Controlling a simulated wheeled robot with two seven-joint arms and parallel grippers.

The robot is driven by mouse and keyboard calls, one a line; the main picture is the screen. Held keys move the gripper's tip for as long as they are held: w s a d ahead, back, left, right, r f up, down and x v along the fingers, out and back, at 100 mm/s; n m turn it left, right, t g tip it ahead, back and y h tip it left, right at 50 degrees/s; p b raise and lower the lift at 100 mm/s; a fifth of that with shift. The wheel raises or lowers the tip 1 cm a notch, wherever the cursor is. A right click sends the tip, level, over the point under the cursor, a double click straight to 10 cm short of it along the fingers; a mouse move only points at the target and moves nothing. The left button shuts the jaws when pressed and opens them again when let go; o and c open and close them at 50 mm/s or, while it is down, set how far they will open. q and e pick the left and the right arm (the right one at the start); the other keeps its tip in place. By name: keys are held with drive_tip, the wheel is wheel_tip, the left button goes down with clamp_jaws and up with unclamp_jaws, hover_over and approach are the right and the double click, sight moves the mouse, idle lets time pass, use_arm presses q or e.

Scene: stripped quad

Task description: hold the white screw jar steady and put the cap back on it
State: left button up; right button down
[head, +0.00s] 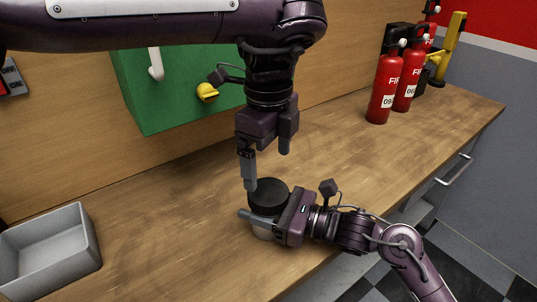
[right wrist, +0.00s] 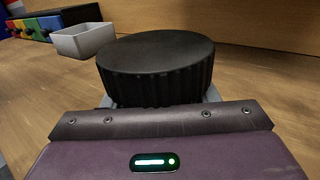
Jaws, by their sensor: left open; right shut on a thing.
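The white screw jar (head: 264,234) stands on the wooden counter, mostly hidden by my right gripper and the cap. My right gripper (head: 262,218) is shut on the jar from the right, below the cap. The black ribbed cap (head: 268,190) sits on top of the jar and looks level; I cannot tell whether it is screwed down. It fills the middle of the right wrist view (right wrist: 157,56), hiding the jar there. My left gripper (head: 267,168) is open and points down just above the cap, one fingertip by the cap's left edge.
A grey open bin (head: 50,255) stands at the left of the counter. A green box (head: 170,90) with a yellow knob (head: 207,92) is on the back wall. Red fire extinguishers (head: 384,88) stand at the back right. The counter (head: 150,215) around the jar is clear.

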sight(268, 191)
use_arm(q)
wheel_tip(268, 191, down, 8)
drive_tip(key=shift+r, duration=0.2)
idle(0.3)
drive_tip(key=c, duration=1.1)
drive_tip(key=m, duration=0.5)
drive_tip(key=shift+m, duration=0.4)
drive_tip(key=shift+c, duration=0.2)
drive_tip(key=o, duration=1.1)
drive_tip(key=shift+r, duration=2.3)
